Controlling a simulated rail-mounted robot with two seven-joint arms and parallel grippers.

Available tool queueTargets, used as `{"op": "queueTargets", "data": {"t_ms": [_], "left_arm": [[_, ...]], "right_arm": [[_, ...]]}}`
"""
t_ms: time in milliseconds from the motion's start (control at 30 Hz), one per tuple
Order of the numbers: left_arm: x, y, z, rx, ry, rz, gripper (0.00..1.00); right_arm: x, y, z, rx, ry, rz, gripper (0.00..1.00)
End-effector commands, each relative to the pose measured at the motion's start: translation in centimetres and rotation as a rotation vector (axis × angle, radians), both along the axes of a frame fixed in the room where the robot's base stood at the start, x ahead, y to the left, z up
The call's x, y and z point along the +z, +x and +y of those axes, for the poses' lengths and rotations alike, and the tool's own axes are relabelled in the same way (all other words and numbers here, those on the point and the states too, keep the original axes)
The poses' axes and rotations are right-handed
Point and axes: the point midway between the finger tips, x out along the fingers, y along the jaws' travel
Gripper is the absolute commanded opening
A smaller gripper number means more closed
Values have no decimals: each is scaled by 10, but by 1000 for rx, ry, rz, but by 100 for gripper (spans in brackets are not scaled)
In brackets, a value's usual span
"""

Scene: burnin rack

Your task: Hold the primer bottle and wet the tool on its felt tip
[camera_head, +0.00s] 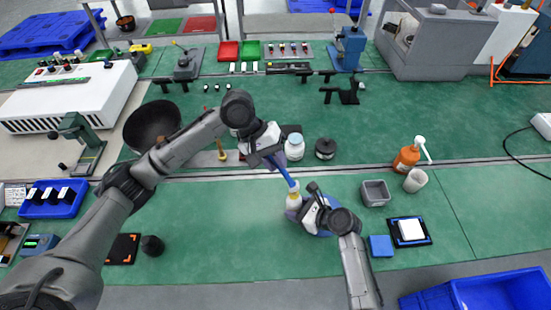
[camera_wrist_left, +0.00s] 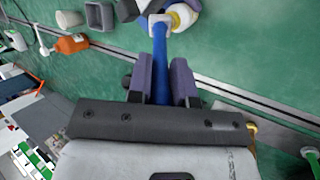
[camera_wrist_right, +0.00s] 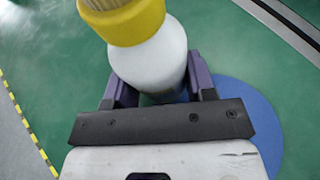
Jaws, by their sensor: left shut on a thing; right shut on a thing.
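The primer bottle (camera_wrist_right: 155,60) is white with a wide yellow collar. My right gripper (camera_head: 297,212) is shut around its body; the purple fingers flank it in the right wrist view. The blue-handled tool (camera_wrist_left: 160,50) is held in my left gripper (camera_head: 270,162), which is shut on its shaft. The tool slants down to the right, and its pale end (camera_head: 293,187) is right at the bottle's top in the head view. In the left wrist view that end lies beside the yellow collar (camera_wrist_left: 208,20). I cannot tell whether it touches the felt tip, which is not clearly visible.
A blue round pad (camera_wrist_right: 245,115) lies below the bottle. A white jar (camera_head: 295,148) and a black round container (camera_head: 325,149) stand behind. A grey bin (camera_head: 375,193), a white cup (camera_head: 416,180) and an orange pump bottle (camera_head: 406,158) stand right.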

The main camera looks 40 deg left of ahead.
Motion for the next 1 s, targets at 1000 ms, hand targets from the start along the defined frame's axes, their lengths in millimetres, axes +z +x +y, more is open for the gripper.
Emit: {"op": "queueTargets", "data": {"t_ms": [1000], "left_arm": [[-11, 0, 0, 0, 0, 0, 0]], "right_arm": [[-2, 0, -1, 0, -3, 2, 37]]}}
